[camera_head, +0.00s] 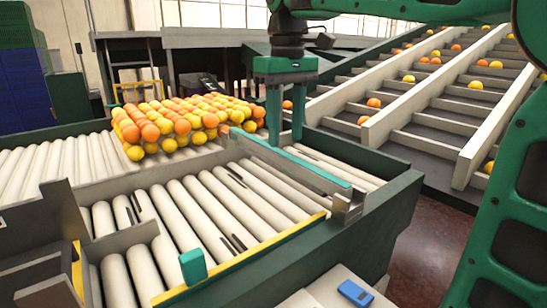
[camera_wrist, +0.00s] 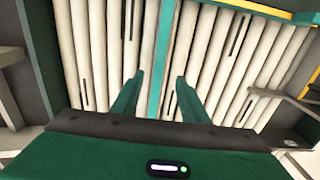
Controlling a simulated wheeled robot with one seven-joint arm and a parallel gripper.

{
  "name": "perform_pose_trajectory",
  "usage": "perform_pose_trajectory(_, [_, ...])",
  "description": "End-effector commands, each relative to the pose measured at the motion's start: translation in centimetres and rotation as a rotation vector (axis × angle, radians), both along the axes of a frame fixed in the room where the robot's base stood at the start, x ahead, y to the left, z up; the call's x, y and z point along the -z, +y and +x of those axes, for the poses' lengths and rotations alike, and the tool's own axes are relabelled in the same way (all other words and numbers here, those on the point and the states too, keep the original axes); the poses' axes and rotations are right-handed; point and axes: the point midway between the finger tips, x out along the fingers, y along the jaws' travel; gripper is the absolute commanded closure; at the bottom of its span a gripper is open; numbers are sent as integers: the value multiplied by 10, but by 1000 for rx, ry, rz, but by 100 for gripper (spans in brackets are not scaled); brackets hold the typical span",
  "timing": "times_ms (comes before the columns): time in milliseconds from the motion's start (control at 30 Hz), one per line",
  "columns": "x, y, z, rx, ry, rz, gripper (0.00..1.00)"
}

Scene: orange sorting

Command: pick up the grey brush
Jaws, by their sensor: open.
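My gripper (camera_head: 285,141) hangs pointing down over the roller conveyor (camera_head: 180,200), near the teal-topped divider rail (camera_head: 290,160). Its two green fingers are apart with nothing held between them. In the wrist view my gripper (camera_wrist: 160,76) is also open above the pale rollers (camera_wrist: 205,60), with the teal divider strip (camera_wrist: 162,50) running between the fingers. I cannot make out a grey brush in either view. Thin dark strips show on the rollers on both sides of the divider, but I cannot tell what they are.
A heap of oranges and yellow fruit (camera_head: 180,122) lies on the rollers to the left of my gripper. Stepped inclined lanes (camera_head: 430,100) with scattered fruit rise at right. A small teal box (camera_head: 193,266) stands at the near edge. A blue device (camera_head: 355,293) lies on a white surface.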

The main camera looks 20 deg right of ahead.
Motion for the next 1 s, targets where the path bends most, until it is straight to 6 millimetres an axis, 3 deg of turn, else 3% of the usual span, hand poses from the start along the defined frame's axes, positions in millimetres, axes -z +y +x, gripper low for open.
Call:
perform_pose_trajectory(167, [12, -1, -1, 0, 1, 0, 59])
perform_pose_trajectory(433, [47, -4, -1, -1, 1, -1, 59])
perform_pose_trajectory(767, [53, -4, -1, -1, 0, -1, 59])
perform_pose_trajectory(933, [53, -4, -1, -1, 0, -1, 98])
perform_pose_trajectory(1000, [53, -4, -1, -1, 0, -1, 100])
